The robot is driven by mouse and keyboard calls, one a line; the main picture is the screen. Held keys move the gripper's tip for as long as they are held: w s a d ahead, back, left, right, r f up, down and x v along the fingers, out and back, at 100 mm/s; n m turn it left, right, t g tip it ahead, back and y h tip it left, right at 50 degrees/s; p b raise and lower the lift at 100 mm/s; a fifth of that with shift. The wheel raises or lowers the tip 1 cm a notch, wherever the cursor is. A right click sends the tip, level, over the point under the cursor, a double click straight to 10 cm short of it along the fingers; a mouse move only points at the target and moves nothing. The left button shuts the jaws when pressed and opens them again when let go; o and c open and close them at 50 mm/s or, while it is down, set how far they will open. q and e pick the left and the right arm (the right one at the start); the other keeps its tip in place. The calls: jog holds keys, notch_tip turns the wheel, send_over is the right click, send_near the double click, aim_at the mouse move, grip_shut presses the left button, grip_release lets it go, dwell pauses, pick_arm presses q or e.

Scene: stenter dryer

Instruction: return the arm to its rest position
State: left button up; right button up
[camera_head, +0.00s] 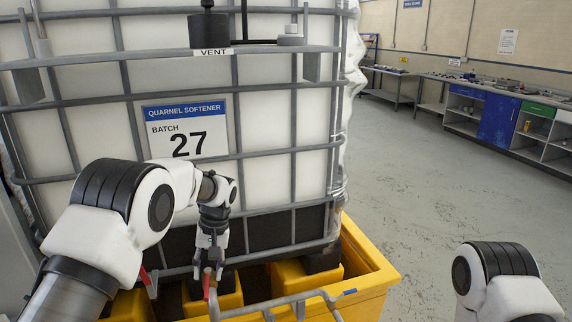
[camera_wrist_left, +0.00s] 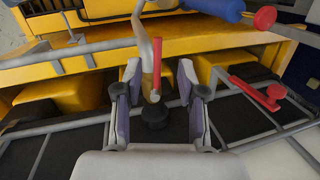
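My left arm reaches in from the left of the head view to the lower front of a caged white tank (camera_head: 270,110). My left gripper (camera_head: 210,262) points down there, close to a red lever (camera_head: 207,285). In the left wrist view my left gripper (camera_wrist_left: 159,72) has its fingers spread apart. A red lever (camera_wrist_left: 157,60) and a curved pipe (camera_wrist_left: 144,38) show in the gap between them; I cannot tell whether they touch. My right arm (camera_head: 495,275) shows only as a joint at the lower right; its gripper is out of view.
A yellow bund (camera_head: 375,280) surrounds the tank's base, with a grey rail (camera_head: 275,302) in front. A second red handle (camera_head: 149,282) is left of the gripper. In the wrist view another red handle (camera_wrist_left: 262,95) lies to the right. Open floor (camera_head: 430,190) lies right, before benches (camera_head: 500,115).

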pick_arm(q)
jog(key=s+a+f+g+h, duration=0.1)
jog(key=s+f+g, duration=0.1)
jog(key=s+f, duration=0.8)
jog(key=s+a+f+g, duration=0.2)
jog(key=s+f, duration=0.7)
jog(key=f, duration=0.1)
jog(key=s+d+f+m+t+h, duration=0.1)
jog(key=s+f, duration=0.2)
jog(key=s, duration=0.9)
jog(key=s+f+m+t, duration=0.1)
jog(key=s+f, duration=0.1)
jog(key=s, duration=1)
jog(key=w+t, duration=0.3)
jog(key=w, duration=0.1)
jog(key=shift+w+m+t, duration=0.3)
jog(key=shift+m+t, duration=0.1)
